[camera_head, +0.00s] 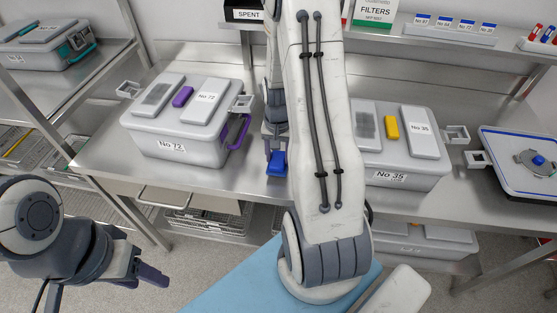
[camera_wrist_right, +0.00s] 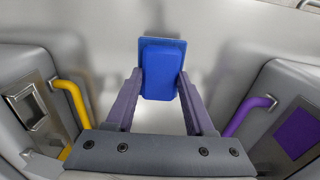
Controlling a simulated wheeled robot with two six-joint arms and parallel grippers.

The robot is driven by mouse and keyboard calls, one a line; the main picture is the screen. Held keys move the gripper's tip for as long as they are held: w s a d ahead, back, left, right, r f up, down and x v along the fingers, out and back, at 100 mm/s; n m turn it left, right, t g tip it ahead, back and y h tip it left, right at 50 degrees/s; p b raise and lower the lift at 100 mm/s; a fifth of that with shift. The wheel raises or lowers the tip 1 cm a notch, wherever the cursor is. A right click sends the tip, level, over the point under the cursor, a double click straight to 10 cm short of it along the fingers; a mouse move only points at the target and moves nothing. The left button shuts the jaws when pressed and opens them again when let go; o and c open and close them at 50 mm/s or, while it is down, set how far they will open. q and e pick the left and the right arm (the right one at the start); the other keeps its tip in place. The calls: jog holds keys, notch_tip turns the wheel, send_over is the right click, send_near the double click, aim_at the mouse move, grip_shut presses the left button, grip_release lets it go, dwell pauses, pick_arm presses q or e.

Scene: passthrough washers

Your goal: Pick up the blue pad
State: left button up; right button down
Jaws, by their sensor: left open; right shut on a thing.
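The blue pad (camera_head: 277,163) is a small block with a flat plate on one side. It is at the middle of the steel table, between the two grey boxes. In the right wrist view the blue pad (camera_wrist_right: 162,68) sits between my purple-grey fingertips, which touch its two sides. My right gripper (camera_head: 276,154) is shut on it, partly hidden by my own arm in the head view. I cannot tell whether the pad touches the steel. My left gripper (camera_head: 150,271) is open and empty at the lower left, in front of the table, far from the pad.
Box No 72 (camera_head: 172,148) with purple handles stands left of the pad. Box No 35 (camera_head: 400,176) with a yellow tab stands right. In the right wrist view a yellow handle (camera_wrist_right: 72,102) and a purple handle (camera_wrist_right: 246,114) flank my fingers. A blue-edged tray (camera_head: 512,180) lies far right.

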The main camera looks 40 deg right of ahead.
notch_tip(320, 180, up, 2)
jog(key=s+d+r+b, duration=0.2)
jog(key=s+r, duration=0.4)
jog(key=s, duration=0.5)
jog(key=shift+s+r, duration=0.3)
jog(key=shift+r, duration=0.05)
